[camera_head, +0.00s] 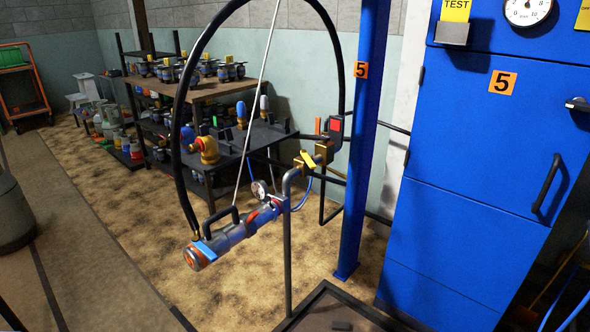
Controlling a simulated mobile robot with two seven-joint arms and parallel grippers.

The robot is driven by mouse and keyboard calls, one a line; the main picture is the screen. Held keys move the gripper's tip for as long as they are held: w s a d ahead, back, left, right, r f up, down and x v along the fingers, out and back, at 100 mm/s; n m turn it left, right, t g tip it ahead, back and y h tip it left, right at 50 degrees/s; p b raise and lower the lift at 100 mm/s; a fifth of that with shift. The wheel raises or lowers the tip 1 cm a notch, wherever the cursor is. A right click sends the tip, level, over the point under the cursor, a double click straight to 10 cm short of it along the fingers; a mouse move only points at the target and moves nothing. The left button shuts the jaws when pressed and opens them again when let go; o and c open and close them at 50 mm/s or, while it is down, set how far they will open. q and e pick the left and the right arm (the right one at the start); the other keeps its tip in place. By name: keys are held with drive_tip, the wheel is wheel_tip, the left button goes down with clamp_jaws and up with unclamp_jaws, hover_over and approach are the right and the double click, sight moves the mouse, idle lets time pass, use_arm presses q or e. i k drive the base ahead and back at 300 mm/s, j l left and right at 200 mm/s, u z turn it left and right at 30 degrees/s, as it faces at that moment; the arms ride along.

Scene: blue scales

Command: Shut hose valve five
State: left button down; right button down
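A brass valve (323,150) with a yellow lever (307,158) sits on the pipework just left of a blue post (361,160). An orange label (361,70) on the post reads 5. The lever lies slanted; I cannot tell its exact angle to the pipe. A black hose (175,110) loops high from the box with a red face (336,125) near the valve down to a grey, blue and orange nozzle (232,233). The nozzle has a black handle, a blue lever (204,250) and a small gauge (259,190) near it. Neither of my grippers is in view.
A blue cabinet (455,210) marked 5 stands right of the post. A dark-rimmed surface (335,290) is at the bottom. Loaded shelves (205,88) stand behind. Open floor (110,255) lies left.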

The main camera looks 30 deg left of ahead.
sight(304, 154)
drive_tip(key=j+z, duration=0.3)
drive_tip(key=j, duration=1.1)
drive_tip(key=i, duration=0.1)
